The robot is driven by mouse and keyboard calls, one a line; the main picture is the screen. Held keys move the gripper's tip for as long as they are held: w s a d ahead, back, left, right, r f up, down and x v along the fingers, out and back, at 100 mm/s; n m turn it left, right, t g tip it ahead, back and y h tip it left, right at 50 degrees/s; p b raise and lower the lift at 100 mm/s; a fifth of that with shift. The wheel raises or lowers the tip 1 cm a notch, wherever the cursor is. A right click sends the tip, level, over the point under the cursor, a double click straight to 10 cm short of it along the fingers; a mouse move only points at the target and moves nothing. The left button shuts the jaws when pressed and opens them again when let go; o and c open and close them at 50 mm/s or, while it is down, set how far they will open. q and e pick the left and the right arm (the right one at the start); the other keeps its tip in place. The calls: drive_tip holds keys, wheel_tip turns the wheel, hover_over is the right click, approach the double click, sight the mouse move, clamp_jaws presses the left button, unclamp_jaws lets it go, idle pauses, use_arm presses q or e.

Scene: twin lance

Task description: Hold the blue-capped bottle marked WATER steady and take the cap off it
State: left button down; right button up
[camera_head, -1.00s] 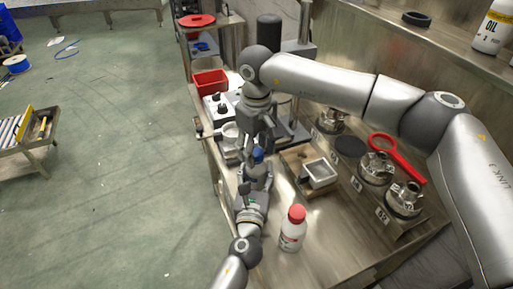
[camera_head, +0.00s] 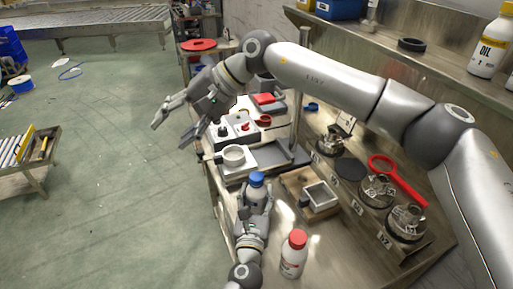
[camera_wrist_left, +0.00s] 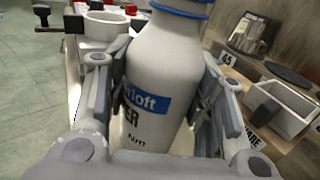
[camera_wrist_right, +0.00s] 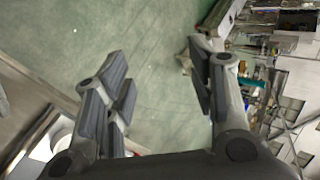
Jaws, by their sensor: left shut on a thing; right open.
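The bottle with the blue cap (camera_head: 257,179) stands upright near the bench's left edge. My left gripper (camera_head: 256,200) is shut around its body. In the left wrist view the white bottle (camera_wrist_left: 165,60) fills the space between the fingers, with part of a blue label and the letters "ER" showing. Its top is cut off there except for a blue ring. The cap sits on the bottle in the head view. My right gripper (camera_head: 174,124) is open and empty, up and to the left of the bottle, out over the floor; the right wrist view shows nothing between its fingers (camera_wrist_right: 162,80).
A red-capped white bottle (camera_head: 293,256) stands just right of my left gripper. Behind the blue-capped bottle is a white round fixture (camera_head: 234,157). A tray with a metal box (camera_head: 319,197) and several metal parts lie to the right. An OIL bottle (camera_head: 489,50) stands on the shelf.

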drive_tip(key=w+a+r+m+t+y, duration=0.1)
drive_tip(key=w+r+m+t+y, duration=0.15)
drive_tip(key=r+m, duration=0.45)
drive_tip(key=w+a+r+m+t+y, duration=0.15)
drive_tip(key=r+m+y, duration=0.25)
drive_tip(key=r, duration=0.4)
drive_tip(key=w+a+r+m+t+y, duration=0.1)
drive_tip(key=w+r+m+t+y, duration=0.15)
drive_tip(key=r+m, duration=0.45)
drive_tip(key=w+d+r+m+t+h, duration=0.2)
drive_tip(key=w+d+m+t+h, duration=0.4)
drive_tip(key=m, duration=0.9)
drive_tip(key=w+d+r+m+t+h, duration=0.2)
drive_tip(key=w+d+m+t+h, duration=0.35)
drive_tip(key=m, duration=0.95)
drive_tip(key=m+g+h, duration=0.7)
drive_tip(key=m+g, duration=1)
drive_tip(key=m, duration=0.3)
hover_over(257, 175)
wheel_tip(257, 175, down, 34)
drive_tip(key=shift+s, duration=0.1)
wheel_tip(257, 175, down, 8)
drive_tip(key=shift+r, duration=0.25)
